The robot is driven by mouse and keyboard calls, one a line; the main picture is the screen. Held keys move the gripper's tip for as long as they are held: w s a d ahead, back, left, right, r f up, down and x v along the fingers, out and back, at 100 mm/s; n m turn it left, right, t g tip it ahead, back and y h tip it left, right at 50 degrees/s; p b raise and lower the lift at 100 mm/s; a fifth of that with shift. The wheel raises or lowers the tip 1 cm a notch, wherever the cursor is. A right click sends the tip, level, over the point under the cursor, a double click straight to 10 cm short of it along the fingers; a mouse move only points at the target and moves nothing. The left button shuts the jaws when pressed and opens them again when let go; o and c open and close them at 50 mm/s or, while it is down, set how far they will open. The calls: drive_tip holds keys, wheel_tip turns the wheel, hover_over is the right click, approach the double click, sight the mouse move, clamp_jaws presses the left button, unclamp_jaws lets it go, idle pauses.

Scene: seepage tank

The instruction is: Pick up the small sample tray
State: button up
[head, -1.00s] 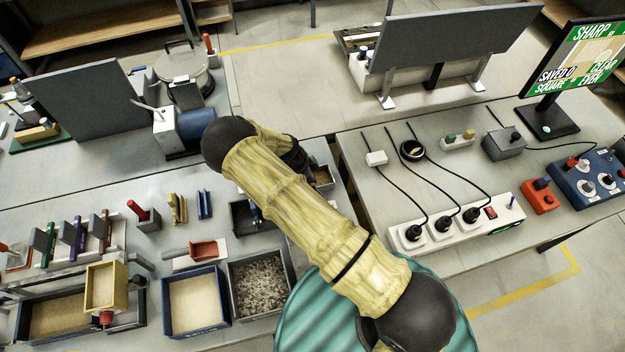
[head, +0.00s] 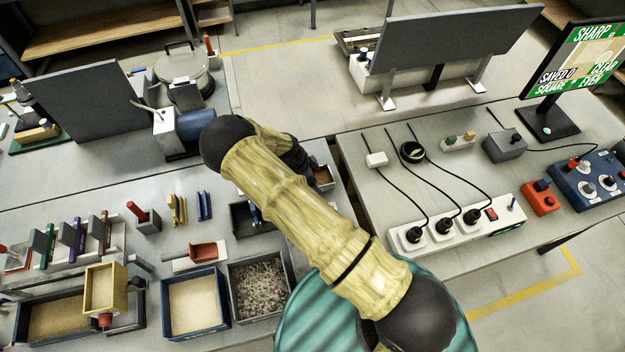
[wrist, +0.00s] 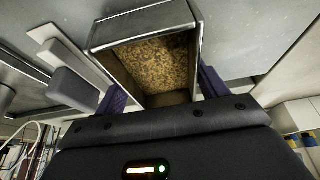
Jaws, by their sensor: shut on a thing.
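The small sample tray (wrist: 187,30) is a grey metal box with brown, grainy stuff inside. In the wrist view it sits between the two purple fingers of my gripper (wrist: 162,90), which is shut on it. In the head view a small tray with tan contents (head: 323,177) shows just right of my arm's end and seems to be the same one. My arm hides most of my gripper there. I cannot tell whether the tray touches the bench.
A dark tray (head: 234,222) lies left of my arm. A bin of grey grains (head: 260,288) and a blue-rimmed sand box (head: 195,303) stand nearer. A white power strip (head: 455,226) with cables lies on the right bench, across a gap.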

wheel_tip(320, 180, up, 9)
drive_tip(key=b, duration=0.3)
drive_tip(key=shift+r, duration=0.15)
idle(1.1)
